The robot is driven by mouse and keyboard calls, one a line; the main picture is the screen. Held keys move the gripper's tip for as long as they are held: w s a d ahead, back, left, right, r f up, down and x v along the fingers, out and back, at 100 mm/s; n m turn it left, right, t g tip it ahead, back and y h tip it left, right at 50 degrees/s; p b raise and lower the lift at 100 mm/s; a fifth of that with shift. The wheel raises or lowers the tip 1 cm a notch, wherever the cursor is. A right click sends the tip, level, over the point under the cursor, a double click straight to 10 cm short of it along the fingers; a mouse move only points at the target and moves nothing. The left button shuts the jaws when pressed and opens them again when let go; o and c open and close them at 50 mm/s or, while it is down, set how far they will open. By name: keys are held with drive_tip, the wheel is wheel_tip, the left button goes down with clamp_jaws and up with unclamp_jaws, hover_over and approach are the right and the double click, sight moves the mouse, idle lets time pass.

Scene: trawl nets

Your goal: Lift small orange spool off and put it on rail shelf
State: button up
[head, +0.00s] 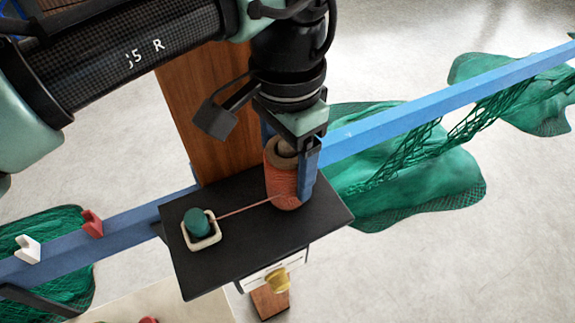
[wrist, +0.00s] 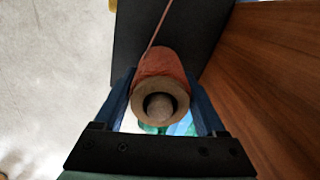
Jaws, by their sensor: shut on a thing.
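The small orange spool (head: 284,183) stands upright at the right part of a black shelf plate (head: 235,250). It has a pale core ring at its top, and an orange thread (head: 244,207) runs from it to the left. My gripper (head: 291,170) is shut on the spool from above, with one blue finger on each side. In the wrist view the spool (wrist: 162,68) sits between both fingers, its hollow core facing the camera. I cannot tell whether the spool's base touches the plate. The black plate is by the blue rail (head: 400,117); I cannot tell whether it is the rail shelf.
A green spool (head: 198,222) sits in a small white tray (head: 214,238) on the plate's left. A wooden post (head: 200,110) rises behind. Green nets (head: 430,185) hang along the rail. Red (head: 92,222) and white (head: 28,248) clips are on the rail at left. A yellow object (head: 278,280) is below the plate.

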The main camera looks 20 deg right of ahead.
wheel_tip(320, 180, up, 18)
drive_tip(key=b, duration=0.2)
idle(0.4)
drive_tip(key=shift+f, duration=0.1)
drive_tip(key=shift+p, duration=0.5)
drive_tip(key=shift+s+f, duration=0.1)
